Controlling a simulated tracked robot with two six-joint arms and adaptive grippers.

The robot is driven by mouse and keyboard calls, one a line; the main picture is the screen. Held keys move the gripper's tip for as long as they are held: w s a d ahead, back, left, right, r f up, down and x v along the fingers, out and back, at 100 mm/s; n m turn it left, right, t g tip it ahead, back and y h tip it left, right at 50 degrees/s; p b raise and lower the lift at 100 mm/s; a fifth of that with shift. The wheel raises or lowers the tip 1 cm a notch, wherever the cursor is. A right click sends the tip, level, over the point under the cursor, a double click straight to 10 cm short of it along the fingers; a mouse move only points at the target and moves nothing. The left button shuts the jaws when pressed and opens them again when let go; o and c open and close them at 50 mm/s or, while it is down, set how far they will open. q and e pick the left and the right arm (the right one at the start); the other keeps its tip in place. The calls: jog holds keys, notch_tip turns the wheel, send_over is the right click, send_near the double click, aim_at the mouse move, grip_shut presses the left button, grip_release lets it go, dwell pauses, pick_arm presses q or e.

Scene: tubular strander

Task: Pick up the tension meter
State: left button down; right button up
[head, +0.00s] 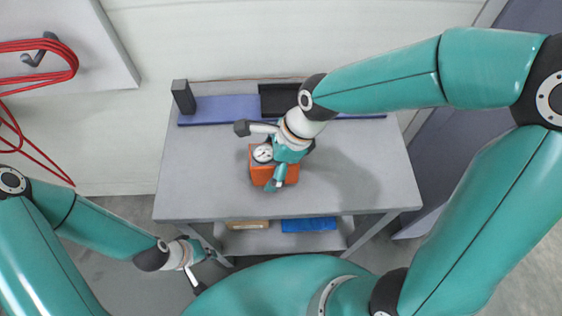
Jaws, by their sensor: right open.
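The tension meter (262,153) is an orange box with a round white dial, on the grey table near its middle. My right gripper (275,183) is right over it and hides part of its top and right side. The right gripper is open; I cannot tell whether its fingers touch the meter. My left gripper (205,271) hangs low at the left, in front of the table's left leg and away from the meter. Its fingers are small and partly hidden, so its opening is unclear.
The grey table (370,185) has a blue mat (230,108) along its back edge, with a dark upright block (183,97) and a black tray (275,100). A lower shelf holds a blue box (308,225). Red cable (40,46) hangs on the left wall panel. The table's left and right parts are clear.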

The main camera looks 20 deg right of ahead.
jog(key=c, duration=1.5)
jog(key=shift+r, duration=0.1)
jog(key=shift+c, duration=0.2)
